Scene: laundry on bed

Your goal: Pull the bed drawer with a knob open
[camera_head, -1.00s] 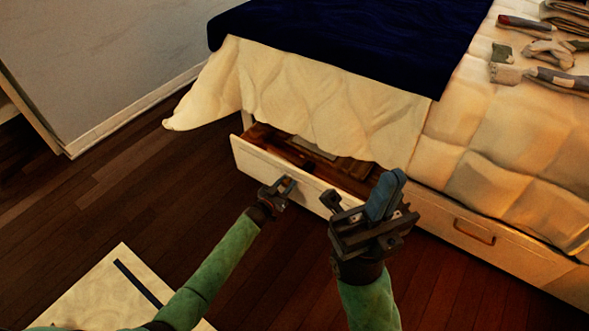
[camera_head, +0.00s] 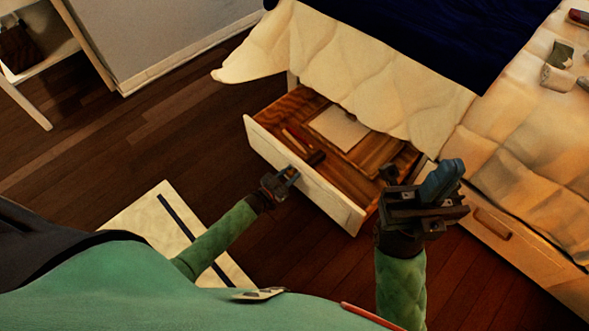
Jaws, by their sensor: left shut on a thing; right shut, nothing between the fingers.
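The white bed drawer (camera_head: 325,203) is pulled well out from under the bed, and its brown wooden inside shows. My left gripper (camera_head: 288,178) is at the front panel, left of its middle, shut on the drawer knob, which the fingers hide. My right gripper (camera_head: 432,190) is shut and empty, raised near the right end of the drawer in the picture. It covers part of the bed frame behind it. Inside the drawer lie a flat pale item (camera_head: 338,128) and some small dark and reddish objects (camera_head: 300,143).
A second, closed drawer with a brown handle (camera_head: 492,223) is to the right. The white bedspread (camera_head: 385,90) hangs over the open drawer's back. A pale mat (camera_head: 140,208) lies on the dark floor at left. A white shelf (camera_head: 40,65) stands at the upper left.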

